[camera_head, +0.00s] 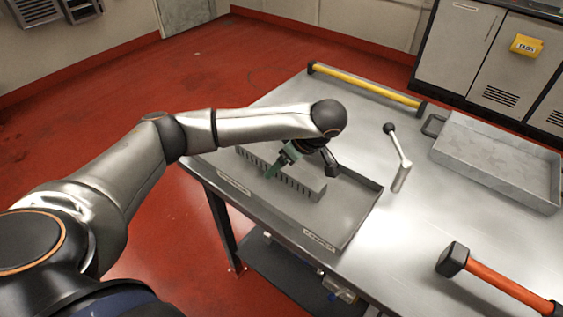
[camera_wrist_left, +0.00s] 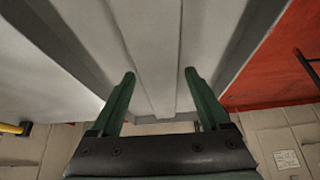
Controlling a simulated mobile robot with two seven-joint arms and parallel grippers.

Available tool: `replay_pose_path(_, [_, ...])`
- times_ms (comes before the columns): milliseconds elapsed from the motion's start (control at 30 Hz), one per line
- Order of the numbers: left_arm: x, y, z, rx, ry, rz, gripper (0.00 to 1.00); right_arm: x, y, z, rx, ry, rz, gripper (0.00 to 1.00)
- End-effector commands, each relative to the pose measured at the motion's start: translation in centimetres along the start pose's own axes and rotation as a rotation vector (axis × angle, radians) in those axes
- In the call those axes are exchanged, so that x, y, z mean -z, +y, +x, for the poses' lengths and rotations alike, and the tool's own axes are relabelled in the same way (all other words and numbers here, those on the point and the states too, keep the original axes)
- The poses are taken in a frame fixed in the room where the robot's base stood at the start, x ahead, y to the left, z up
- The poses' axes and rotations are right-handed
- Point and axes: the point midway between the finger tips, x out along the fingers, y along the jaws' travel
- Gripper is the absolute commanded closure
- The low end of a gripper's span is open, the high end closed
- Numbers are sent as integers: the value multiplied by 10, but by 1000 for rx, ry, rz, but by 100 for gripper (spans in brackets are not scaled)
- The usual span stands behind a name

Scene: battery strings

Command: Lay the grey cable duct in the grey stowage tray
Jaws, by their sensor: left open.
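The grey cable duct (camera_head: 300,183), a long bar with a slotted side, lies level in the left part of the work table, within the shallow grey tray (camera_head: 345,222) with white labels on its front edge. The tray has a raised right rim. My left gripper (camera_head: 279,165), with green fingers, is at the duct, pointing down. In the left wrist view its fingers (camera_wrist_left: 158,85) are apart, one on each side of a long grey strip (camera_wrist_left: 152,45) that appears to be the duct. My forearm and wrist hide part of the duct's far side. My right gripper is out of view.
A deeper metal tray (camera_head: 493,168) with a handle stands at the right. A yellow-shafted tool (camera_head: 365,86) lies along the back edge. A black-knobbed metal tool (camera_head: 399,160) and a red-handled mallet (camera_head: 500,286) lie on the table (camera_head: 420,230). Its middle is mostly bare.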

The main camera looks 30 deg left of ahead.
Motion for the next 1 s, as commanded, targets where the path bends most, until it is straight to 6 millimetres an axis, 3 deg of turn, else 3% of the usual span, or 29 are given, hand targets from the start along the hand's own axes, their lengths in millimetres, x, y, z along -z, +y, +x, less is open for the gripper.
replay_pose_path(167, [1, 0, -4, -1, 0, 0, 20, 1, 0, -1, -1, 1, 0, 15])
replay_pose_path(267, [1, 1, -16, -4, -1, 0, 20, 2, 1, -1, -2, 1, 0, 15])
replay_pose_path(567, [4, 1, -81, -6, 3, 0, 20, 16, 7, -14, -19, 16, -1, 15])
replay_pose_path(700, [3, 1, -103, -4, 2, -1, 20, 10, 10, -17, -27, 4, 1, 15])
replay_pose_path(1000, [1, 0, -122, 0, 1, 0, 20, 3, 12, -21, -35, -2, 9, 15])
